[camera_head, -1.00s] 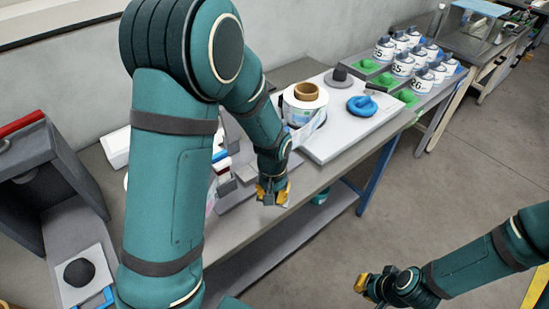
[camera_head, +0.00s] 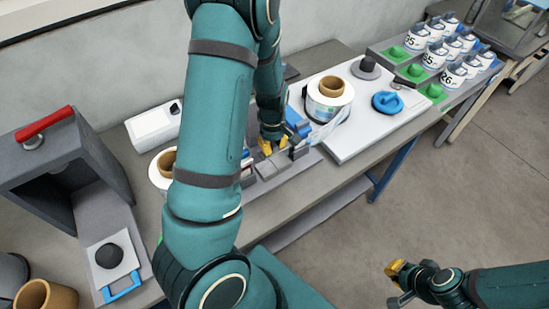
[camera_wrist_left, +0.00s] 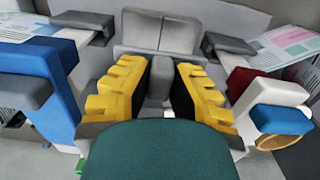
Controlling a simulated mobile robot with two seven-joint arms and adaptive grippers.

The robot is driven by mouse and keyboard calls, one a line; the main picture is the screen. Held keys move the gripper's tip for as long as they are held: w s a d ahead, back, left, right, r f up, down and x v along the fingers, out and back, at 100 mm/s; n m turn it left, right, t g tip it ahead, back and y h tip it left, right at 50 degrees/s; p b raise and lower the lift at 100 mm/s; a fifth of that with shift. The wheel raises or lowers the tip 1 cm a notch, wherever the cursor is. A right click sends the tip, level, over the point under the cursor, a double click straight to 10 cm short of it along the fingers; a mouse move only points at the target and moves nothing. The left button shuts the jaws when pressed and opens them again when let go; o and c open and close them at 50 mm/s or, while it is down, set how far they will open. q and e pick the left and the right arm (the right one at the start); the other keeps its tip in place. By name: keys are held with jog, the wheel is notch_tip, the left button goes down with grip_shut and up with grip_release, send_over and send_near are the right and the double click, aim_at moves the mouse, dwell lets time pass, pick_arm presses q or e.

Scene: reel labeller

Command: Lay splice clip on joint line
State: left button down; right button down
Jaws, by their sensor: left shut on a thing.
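My left gripper (camera_head: 272,146) is over the splicing fixture on the bench. In the left wrist view its yellow fingers (camera_wrist_left: 160,95) are shut on a small grey block, the splice clip (camera_wrist_left: 160,80). Two grey plates (camera_wrist_left: 160,32) lie just beyond the clip, with a thin joint line between them. Whether the clip touches anything below is hidden. Printed label web shows at the right (camera_wrist_left: 285,48) and the left (camera_wrist_left: 30,30) of the fixture. My right gripper (camera_head: 398,280) hangs over the floor, away from the bench; its jaw opening is unclear.
A label reel (camera_head: 330,98) stands on a white board (camera_head: 350,140) with a blue knob (camera_head: 388,103). A grey box (camera_head: 60,165) stands left.

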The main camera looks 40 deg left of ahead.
aim_at(273, 164)
pick_arm(q)
notch_tip(273, 164, down, 6)
jog(key=shift+b, duration=0.3)
jog(key=shift+w+f, duration=0.1)
jog(key=shift+f, duration=0.25)
jog(key=shift+f, duration=0.1)
jog(key=c, duration=1)
grip_release()
jog(key=shift+c, duration=0.2)
